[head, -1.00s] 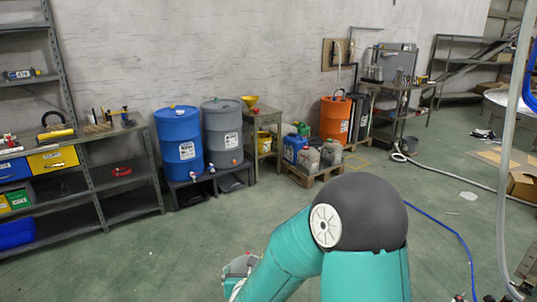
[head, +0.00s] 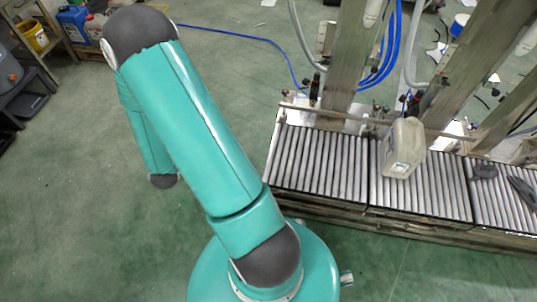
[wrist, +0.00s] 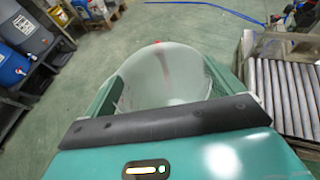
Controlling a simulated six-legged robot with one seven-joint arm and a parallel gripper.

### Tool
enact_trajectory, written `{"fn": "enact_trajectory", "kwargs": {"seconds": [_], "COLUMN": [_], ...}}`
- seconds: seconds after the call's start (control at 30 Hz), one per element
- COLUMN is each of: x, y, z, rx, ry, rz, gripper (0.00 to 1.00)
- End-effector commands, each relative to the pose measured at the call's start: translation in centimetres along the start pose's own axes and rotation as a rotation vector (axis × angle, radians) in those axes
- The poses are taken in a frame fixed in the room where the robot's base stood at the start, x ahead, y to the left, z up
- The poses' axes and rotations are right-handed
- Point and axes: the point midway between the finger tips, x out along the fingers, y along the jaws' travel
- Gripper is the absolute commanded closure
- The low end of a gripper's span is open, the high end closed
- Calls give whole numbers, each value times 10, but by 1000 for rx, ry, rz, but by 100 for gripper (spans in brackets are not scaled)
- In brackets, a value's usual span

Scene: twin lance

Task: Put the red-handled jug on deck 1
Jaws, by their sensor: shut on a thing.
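In the wrist view my gripper (wrist: 165,88) is shut on a pale, translucent jug (wrist: 165,70), with a finger on either side of it. A red streak shows on the jug, likely its red handle, but most of the handle is hidden. In the head view my gripper and this jug do not show; only my arm does. A roller deck (head: 320,160) runs along the right of the head view, in sections. I see no number marking deck 1. The rollers also show at the right of the wrist view (wrist: 290,95), apart from the jug.
Another pale jug (head: 405,145) stands on the rollers near a section seam. Dark grey pieces (head: 485,172) lie on the right section. Posts (head: 357,60) and blue hoses (head: 388,45) rise behind the rollers. The left section's rollers are bare. Green floor lies open in front.

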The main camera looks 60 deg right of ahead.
Motion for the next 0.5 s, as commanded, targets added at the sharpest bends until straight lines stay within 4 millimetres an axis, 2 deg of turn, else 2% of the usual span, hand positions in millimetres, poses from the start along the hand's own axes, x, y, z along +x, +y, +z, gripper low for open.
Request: {"fn": "enact_trajectory", "kwargs": {"seconds": [0.03, 0.2, 0.5], "x": [9, 32, 58], "y": [-16, -65, -157], "z": [-4, -16, -41], "rx": [13, 62, 145], "ry": [1, 0, 0], "rz": [-38, -154, -356], "gripper": [45, 45, 45]}}
